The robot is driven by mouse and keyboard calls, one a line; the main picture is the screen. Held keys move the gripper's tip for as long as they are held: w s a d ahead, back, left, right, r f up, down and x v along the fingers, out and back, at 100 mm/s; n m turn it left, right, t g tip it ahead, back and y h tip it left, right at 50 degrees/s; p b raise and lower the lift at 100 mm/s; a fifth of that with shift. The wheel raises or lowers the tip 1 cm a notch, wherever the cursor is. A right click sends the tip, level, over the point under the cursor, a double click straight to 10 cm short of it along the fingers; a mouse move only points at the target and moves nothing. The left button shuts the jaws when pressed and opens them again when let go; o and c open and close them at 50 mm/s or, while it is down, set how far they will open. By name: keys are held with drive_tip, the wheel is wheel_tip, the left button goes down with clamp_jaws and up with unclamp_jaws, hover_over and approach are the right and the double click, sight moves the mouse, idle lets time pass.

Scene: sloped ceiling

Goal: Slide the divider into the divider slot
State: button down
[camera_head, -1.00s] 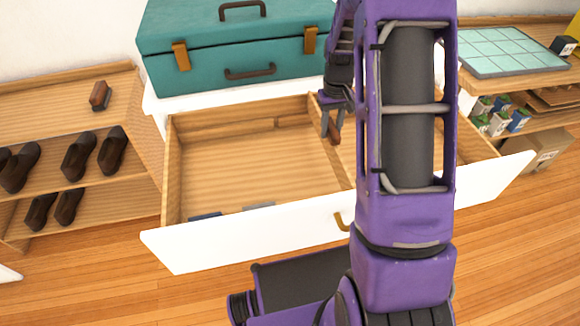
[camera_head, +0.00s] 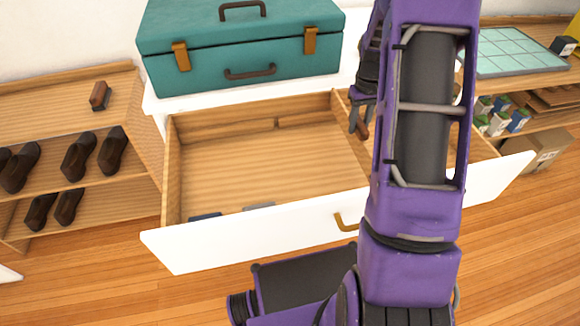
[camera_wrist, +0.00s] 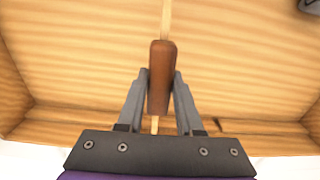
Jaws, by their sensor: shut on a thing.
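The divider is a thin light-wood panel with a brown grip piece. Its pale edge (camera_wrist: 166,20) runs lengthwise in the wrist view, and it also shows as a panel in the open drawer in the head view (camera_head: 342,107). My gripper (camera_wrist: 160,85) is shut on the brown grip (camera_wrist: 160,70), one finger on each side. In the head view my gripper (camera_head: 359,120) is right of the drawer's middle, partly behind my arm. A small dark notch, seemingly the divider slot (camera_head: 277,123), is on the back wall, left of the divider. It also shows in the wrist view (camera_wrist: 218,124).
The open drawer (camera_head: 250,243) has a white front and a mostly clear floor. Small dark and grey items (camera_head: 259,206) lie near its front. A teal suitcase (camera_head: 240,50) stands behind. A shoe rack (camera_head: 80,170) is left; shelves with small boxes (camera_head: 502,118) are right.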

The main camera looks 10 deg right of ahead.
drive_tip(key=shift+d, duration=2.4)
drive_tip(key=shift+f, duration=0.65)
idle(0.6)
drive_tip(key=shift+f+b, duration=0.9)
drive_tip(key=shift+f, duration=0.15)
drive_tip(key=shift+f, duration=0.2)
drive_tip(key=shift+f+b, duration=0.75)
drive_tip(key=shift+f, duration=0.25)
drive_tip(key=shift+c, duration=2.4)
unclamp_jaws()
